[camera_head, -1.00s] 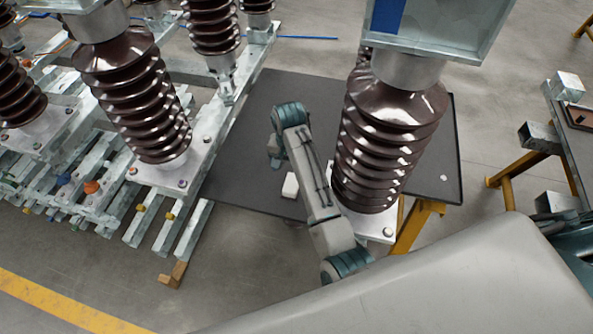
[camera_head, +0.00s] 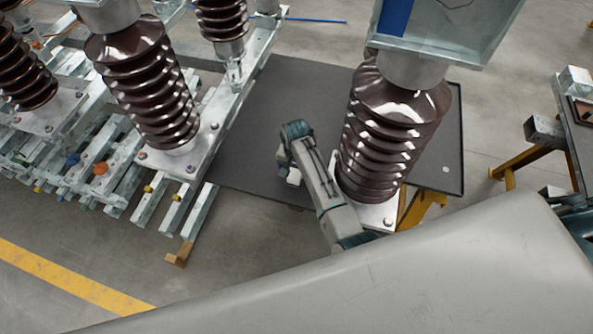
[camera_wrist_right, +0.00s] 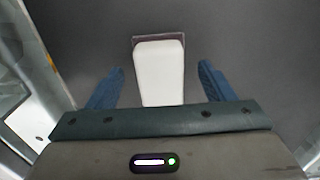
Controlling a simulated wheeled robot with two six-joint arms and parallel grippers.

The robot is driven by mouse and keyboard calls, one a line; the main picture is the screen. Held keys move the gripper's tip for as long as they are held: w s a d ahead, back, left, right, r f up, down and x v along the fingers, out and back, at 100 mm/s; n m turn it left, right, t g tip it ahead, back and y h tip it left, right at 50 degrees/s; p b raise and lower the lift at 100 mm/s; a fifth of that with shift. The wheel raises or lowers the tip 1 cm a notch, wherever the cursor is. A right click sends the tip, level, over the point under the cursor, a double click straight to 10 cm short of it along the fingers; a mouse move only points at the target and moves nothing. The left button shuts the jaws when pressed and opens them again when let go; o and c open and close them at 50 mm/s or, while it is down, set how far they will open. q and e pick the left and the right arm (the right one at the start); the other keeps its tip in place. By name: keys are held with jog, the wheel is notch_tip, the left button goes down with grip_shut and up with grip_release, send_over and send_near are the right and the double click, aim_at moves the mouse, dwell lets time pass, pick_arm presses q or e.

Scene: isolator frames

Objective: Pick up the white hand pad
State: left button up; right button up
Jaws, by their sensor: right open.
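The white hand pad (camera_head: 293,177) lies on the dark table, partly hidden by my right arm in the head view. In the right wrist view the white pad (camera_wrist_right: 159,73) is a pale rounded block lying lengthwise between the two blue fingers. My right gripper (camera_wrist_right: 160,70) is open, with one finger on each side of the pad and a visible gap on both sides. In the head view my right gripper (camera_head: 284,160) is mostly hidden under its wrist, just beside the pad. My left gripper is not in view.
The dark table (camera_head: 290,90) has bare room left of my arm. A tall brown ribbed insulator (camera_head: 385,140) stands close to the right of my arm. Another insulator (camera_head: 148,85) on a metal frame stands left. A small white spot (camera_head: 446,170) shows on the table's right.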

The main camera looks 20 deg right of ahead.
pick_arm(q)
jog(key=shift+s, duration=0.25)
pick_arm(e)
jog(key=shift+f, duration=0.25)
jog(key=c, duration=1.1)
notch_tip(320, 180, up, 9)
jog(key=shift+w+f+b, duration=0.1)
jog(key=shift+b, duration=1.1)
jog(key=shift+c, duration=0.3)
notch_tip(320, 180, down, 5)
jog(key=b, duration=0.6)
jog(key=shift+f, duration=0.1)
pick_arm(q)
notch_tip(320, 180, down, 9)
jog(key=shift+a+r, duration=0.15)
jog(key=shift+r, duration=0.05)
